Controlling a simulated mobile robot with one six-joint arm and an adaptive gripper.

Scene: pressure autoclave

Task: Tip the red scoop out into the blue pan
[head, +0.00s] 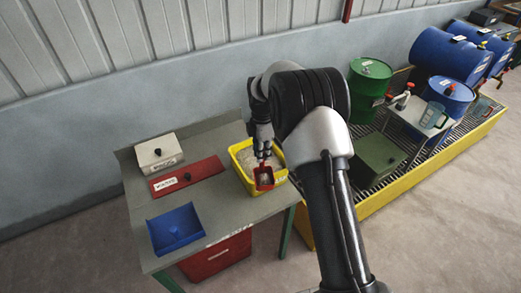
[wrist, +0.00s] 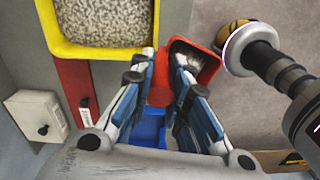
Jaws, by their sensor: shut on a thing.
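The red scoop (head: 264,180) is at the front of the yellow bin in the head view; whether it touches the bin is unclear. My gripper (head: 262,153) is shut on it from above. In the wrist view the scoop (wrist: 208,62) lies just beyond my fingertips (wrist: 160,68), beside the yellow bin. Some pale grey material shows inside it; how much is unclear. The blue pan (head: 176,232) lies on the table's front left, apart from the scoop. Part of it shows between my fingers (wrist: 148,128).
The yellow bin (head: 236,151) of pale granules stands at the table's right end. A red labelled lid-like plate (head: 200,170) and a white box (head: 158,152) lie left of it. A red box (head: 215,259) is under the table. Drums stand on a yellow-edged grating (head: 433,170) to the right.

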